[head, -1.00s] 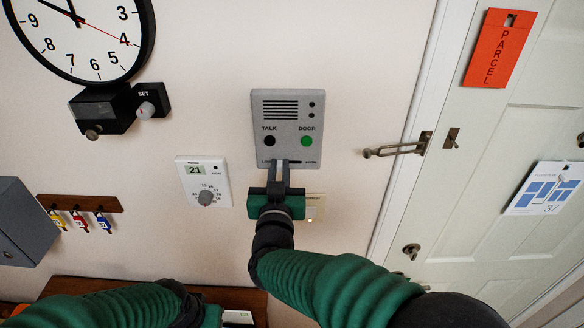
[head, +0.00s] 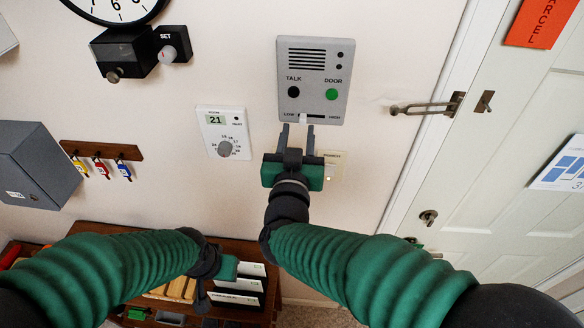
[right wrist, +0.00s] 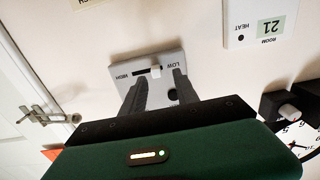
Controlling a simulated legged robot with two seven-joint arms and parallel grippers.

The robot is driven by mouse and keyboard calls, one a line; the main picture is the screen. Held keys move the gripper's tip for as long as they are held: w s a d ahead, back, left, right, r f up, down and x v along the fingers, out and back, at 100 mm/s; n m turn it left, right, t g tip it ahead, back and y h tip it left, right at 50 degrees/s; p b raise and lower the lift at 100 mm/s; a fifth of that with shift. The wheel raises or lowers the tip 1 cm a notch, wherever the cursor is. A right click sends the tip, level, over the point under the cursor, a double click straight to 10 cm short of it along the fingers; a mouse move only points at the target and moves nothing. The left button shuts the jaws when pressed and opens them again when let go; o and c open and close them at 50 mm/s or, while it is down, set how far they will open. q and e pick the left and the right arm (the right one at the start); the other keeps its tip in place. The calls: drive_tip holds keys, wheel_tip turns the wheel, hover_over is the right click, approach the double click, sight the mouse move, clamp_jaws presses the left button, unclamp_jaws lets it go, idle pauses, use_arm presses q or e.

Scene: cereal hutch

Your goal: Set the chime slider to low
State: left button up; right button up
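The grey intercom panel (head: 312,62) is on the wall, with a speaker grille, a black TALK button and a green DOOR button. At its lower edge is the chime slider, a white knob (right wrist: 155,71) in a dark slot between LOW and HIGH. In the right wrist view, upside down, the knob is at the LOW end of the slot. My right gripper (head: 296,132) is just below the panel, its two fingers apart and empty, clear of the knob. My left gripper (head: 218,280) is low, by the shelf; its fingers are unclear.
A thermostat (head: 223,133) is left of the panel, and a small switch plate (head: 333,166) is behind my right gripper. A door with a latch (head: 428,106) is at the right. A key rack (head: 100,151) and grey box (head: 35,165) are at the left. A shelf with folders (head: 238,290) stands below.

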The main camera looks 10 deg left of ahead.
drive_tip(key=s+b, duration=0.3)
drive_tip(key=s, duration=1)
drive_tip(key=shift+a, duration=0.15)
drive_tip(key=w+d+f+n+g+y+b, duration=0.1)
drive_tip(key=w+d+f+g+b, duration=0.15)
drive_tip(key=f, duration=0.55)
drive_tip(key=w+d+f+g+y+b, duration=0.1)
drive_tip(key=d+f+g+b, duration=0.15)
drive_tip(key=f, duration=0.65)
drive_tip(key=w+d+f+n+g+y+b, duration=0.1)
drive_tip(key=w+d+f+g+b, duration=0.2)
drive_tip(key=f, duration=0.5)
drive_tip(key=s+d+f+m+g+h+b, duration=0.2)
drive_tip(key=s+d+f+g, duration=0.5)
drive_tip(key=s+d+f, duration=0.7)
drive_tip(key=shift+s+d+f+h, duration=0.4)
drive_tip(key=shift+d+h, duration=0.1)
drive_tip(key=shift+d, duration=0.7)
